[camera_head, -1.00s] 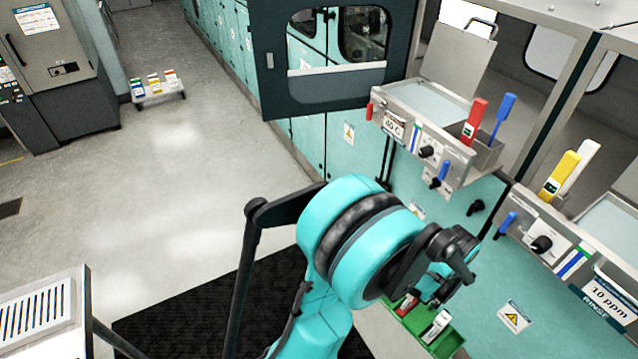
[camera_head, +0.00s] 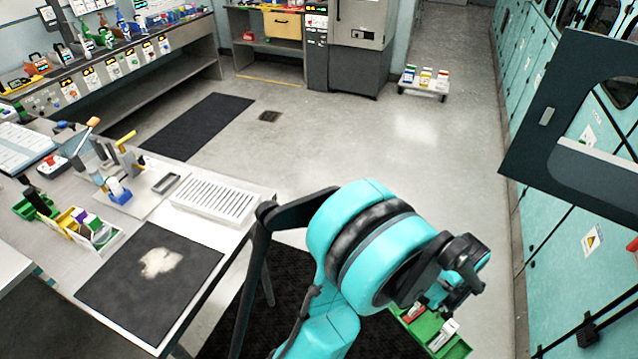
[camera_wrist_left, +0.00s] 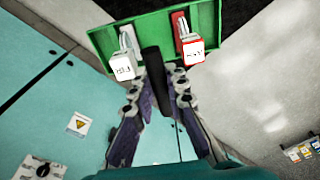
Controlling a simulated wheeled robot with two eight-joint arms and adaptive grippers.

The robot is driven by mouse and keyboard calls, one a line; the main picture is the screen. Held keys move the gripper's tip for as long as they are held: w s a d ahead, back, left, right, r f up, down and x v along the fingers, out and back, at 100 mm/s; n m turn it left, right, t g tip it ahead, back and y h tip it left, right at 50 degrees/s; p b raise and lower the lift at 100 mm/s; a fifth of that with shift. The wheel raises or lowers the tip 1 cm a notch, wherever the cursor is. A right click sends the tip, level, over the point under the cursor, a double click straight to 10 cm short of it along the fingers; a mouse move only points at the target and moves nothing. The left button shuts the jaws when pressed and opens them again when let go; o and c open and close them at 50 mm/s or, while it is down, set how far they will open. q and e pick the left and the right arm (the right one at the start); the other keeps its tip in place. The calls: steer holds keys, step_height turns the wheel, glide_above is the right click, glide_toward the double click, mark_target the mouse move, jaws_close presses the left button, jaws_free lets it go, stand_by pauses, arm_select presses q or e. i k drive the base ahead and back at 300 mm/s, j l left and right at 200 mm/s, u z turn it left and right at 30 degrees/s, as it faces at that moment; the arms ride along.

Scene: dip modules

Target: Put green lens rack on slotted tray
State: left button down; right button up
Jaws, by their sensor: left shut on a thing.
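The green lens rack (camera_head: 455,345) hangs below my left gripper (camera_head: 448,302) at the lower right of the head view. The rack carries a red-edged piece and a white piece, and it also shows at the top of the left wrist view (camera_wrist_left: 105,38). My left gripper (camera_wrist_left: 157,80) is shut on the rack's dark upright handle (camera_wrist_left: 153,66). The white slotted tray (camera_head: 216,198) lies empty on the table at the left, well apart from the rack. My right gripper is not in view.
The table (camera_head: 262,196) also bears a dark mat (camera_head: 195,265), a box of coloured pieces (camera_head: 85,232) and a tool stand (camera_head: 125,190). Open floor lies beyond the table. A dark open door (camera_head: 555,125) stands at the right, and a low stand (camera_head: 423,90) is farther back.

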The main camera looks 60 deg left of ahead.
mark_target(214, 197)
steer(key=i+u, duration=0.1)
steer(key=u, duration=0.35)
steer(key=i+l+u, duration=0.1)
steer(key=u, duration=0.35)
steer(key=i+l+u, duration=0.15)
steer(key=u, duration=0.3)
steer(key=l+u, duration=0.1)
steer(key=u, duration=0.35)
steer(key=i+l, duration=0.05)
